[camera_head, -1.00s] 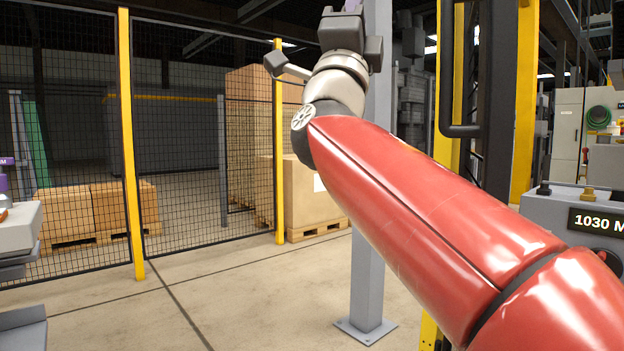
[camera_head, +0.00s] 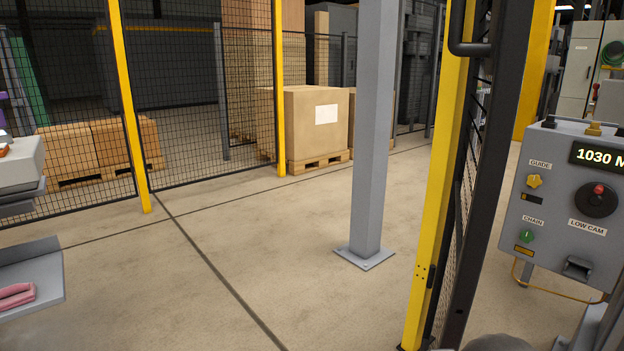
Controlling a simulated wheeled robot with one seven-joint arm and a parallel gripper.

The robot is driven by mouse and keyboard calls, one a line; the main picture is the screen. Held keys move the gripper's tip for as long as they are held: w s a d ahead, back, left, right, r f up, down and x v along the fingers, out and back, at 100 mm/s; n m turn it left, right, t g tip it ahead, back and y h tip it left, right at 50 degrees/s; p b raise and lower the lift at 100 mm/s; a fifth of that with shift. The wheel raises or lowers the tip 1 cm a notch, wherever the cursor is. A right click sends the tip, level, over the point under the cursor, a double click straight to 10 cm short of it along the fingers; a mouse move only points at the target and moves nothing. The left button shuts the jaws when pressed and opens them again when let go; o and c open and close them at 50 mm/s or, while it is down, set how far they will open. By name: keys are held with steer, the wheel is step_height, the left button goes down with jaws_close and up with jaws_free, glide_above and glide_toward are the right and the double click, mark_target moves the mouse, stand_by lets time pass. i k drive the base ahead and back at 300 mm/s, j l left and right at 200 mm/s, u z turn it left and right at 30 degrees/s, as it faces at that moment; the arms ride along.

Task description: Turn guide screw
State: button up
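A grey control box (camera_head: 553,235) stands at the right edge and is cut off there. On its front, under the label GUIDE, is a yellow star-shaped knob (camera_head: 535,181). Below the knob is a small dark window with a yellowish part. Lower down, by the label CHAIN, is a green knob (camera_head: 526,236). The display (camera_head: 598,156) reads 1030 with a cut-off letter. My gripper is not in view.
A yellow post (camera_head: 440,190) and a dark upright (camera_head: 488,190) stand left of the box. A grey column (camera_head: 371,130) stands on the open floor. Mesh fencing and cartons on pallets are behind. A grey tray (camera_head: 45,255) with a pink item is at left.

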mark_target(533, 181)
steer(key=j+z, duration=0.15)
steer(key=z, duration=0.2)
steer(key=j+z, duration=0.2)
steer(key=z, duration=0.15)
